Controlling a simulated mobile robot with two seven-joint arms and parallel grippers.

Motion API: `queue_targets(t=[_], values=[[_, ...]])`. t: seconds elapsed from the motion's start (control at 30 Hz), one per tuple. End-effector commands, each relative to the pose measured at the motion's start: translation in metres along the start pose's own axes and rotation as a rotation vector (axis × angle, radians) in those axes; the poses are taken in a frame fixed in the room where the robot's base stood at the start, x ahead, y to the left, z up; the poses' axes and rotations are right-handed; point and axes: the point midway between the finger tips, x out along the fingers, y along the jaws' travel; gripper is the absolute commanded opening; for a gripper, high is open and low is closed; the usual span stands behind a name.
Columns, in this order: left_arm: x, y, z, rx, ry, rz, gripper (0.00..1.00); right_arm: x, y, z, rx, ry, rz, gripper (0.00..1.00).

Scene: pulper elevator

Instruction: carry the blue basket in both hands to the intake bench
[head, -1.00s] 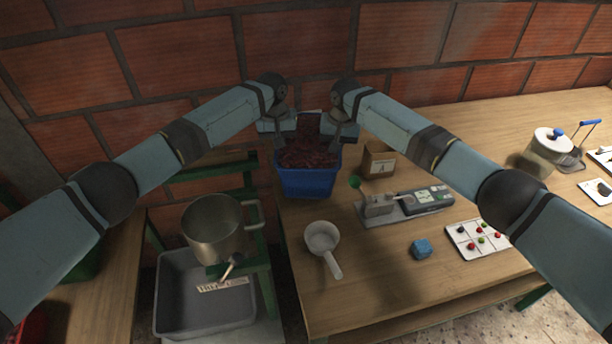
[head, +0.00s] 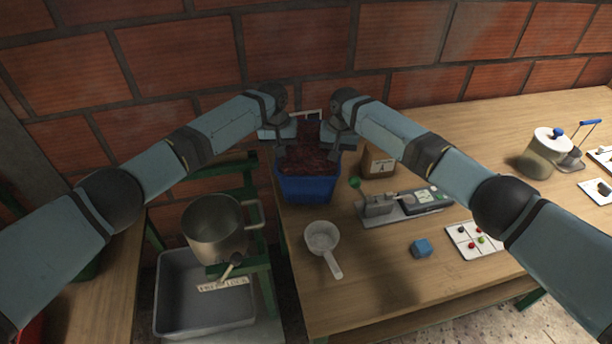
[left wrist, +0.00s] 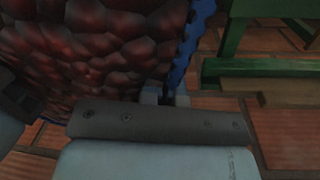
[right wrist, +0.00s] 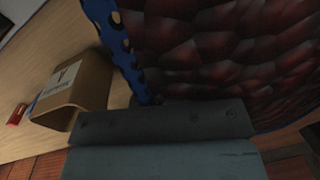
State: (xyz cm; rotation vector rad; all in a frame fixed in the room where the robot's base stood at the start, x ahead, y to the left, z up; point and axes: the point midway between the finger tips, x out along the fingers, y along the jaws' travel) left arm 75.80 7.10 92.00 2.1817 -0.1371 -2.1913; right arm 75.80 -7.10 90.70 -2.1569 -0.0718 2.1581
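The blue basket (head: 307,189), full of dark red fruit (head: 308,150), is at the back left corner of the wooden bench (head: 365,290). I cannot tell whether its base touches the bench. My left gripper (head: 284,141) is at its left rim and my right gripper (head: 338,141) at its right rim. In the left wrist view the blue rim (left wrist: 188,45) runs down into the fingers. In the right wrist view the rim (right wrist: 122,50) does the same. Both look shut on the rim, with fingertips mostly hidden. No label shows which surface is the intake bench.
A cardboard box (head: 377,164) stands close right of the basket. Left are a metal pot (head: 214,228) and a grey tub (head: 200,315).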

Motion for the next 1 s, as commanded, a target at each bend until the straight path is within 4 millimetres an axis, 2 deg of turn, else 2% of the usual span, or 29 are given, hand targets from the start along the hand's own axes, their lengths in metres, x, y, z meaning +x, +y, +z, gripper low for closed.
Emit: queue_targets(t=[0.37,0.5,1.0], values=[[0.014,-0.003,-0.002,-0.004,0.003,0.001,0.00,0.015,0.002,0.000,0.000,-0.001,0.002,0.00],[0.017,-0.003,-0.001,-0.003,0.001,-0.001,0.29,0.018,0.003,0.000,0.001,-0.002,0.003,0.29],[0.015,-0.002,0.000,0.000,0.000,0.000,0.29,0.017,0.002,0.000,0.000,-0.001,0.001,0.29]])
